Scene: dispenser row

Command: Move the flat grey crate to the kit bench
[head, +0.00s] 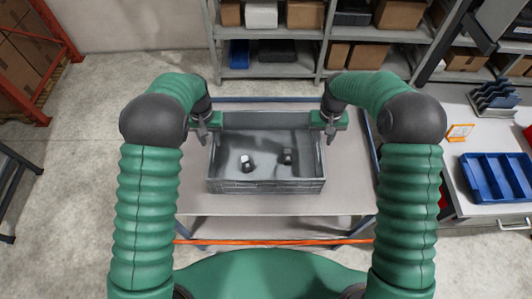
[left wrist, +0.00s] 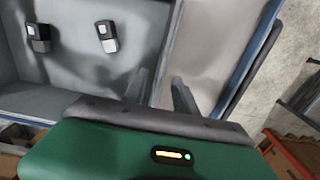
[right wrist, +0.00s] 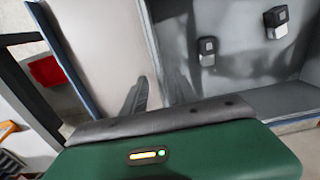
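The flat grey crate (head: 266,187) sits on a pale table (head: 235,228) straight ahead of me, with two small dark-and-white items (head: 247,164) (head: 287,157) inside. My left gripper (head: 204,132) is at its left wall near the far corner; in the left wrist view its fingers (left wrist: 160,90) straddle the wall, apart, with a gap. My right gripper (head: 330,132) is at its right wall near the far corner; in the right wrist view its fingers (right wrist: 154,92) straddle that wall, also apart. A pale bench (head: 470,213), perhaps the kit bench, stands at the right.
The right bench carries a blue divided tray (head: 497,178), an orange-framed sign (head: 460,132) and a dark rack (head: 494,97). A grey shelf (head: 266,33) with boxes stands behind the table. An orange bar (head: 270,242) runs along the table's near side.

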